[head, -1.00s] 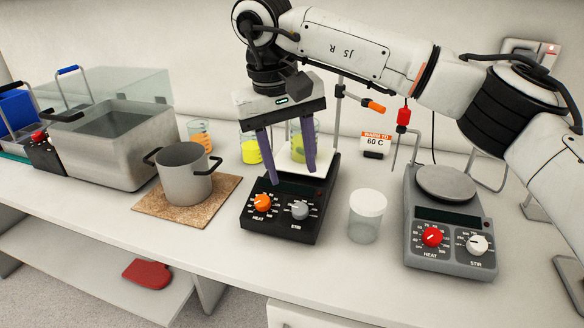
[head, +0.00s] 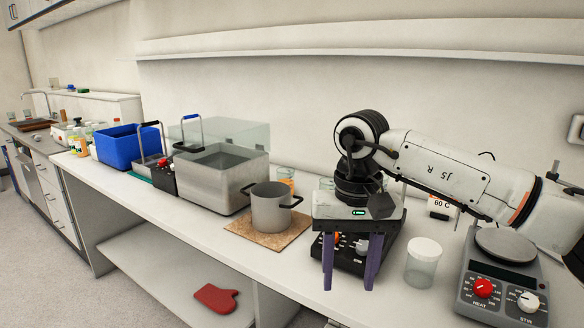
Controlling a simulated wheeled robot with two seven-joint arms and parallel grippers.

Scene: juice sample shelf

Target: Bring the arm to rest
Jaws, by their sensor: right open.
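My right arm (head: 440,170) reaches in from the right in the head view. My right gripper (head: 349,278) points down with its two purple fingers apart and nothing between them. It hangs in front of the black hot plate (head: 325,248) and hides much of it, including part of its knobs. The beakers behind are mostly hidden by the gripper and wrist. My left gripper does not show.
A grey pot (head: 271,212) stands on a cork mat (head: 244,230) left of the gripper. A lidded clear jar (head: 422,268) and a grey hot plate (head: 480,280) stand to the right. A metal bath (head: 215,185) and blue bin (head: 115,148) stand further left.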

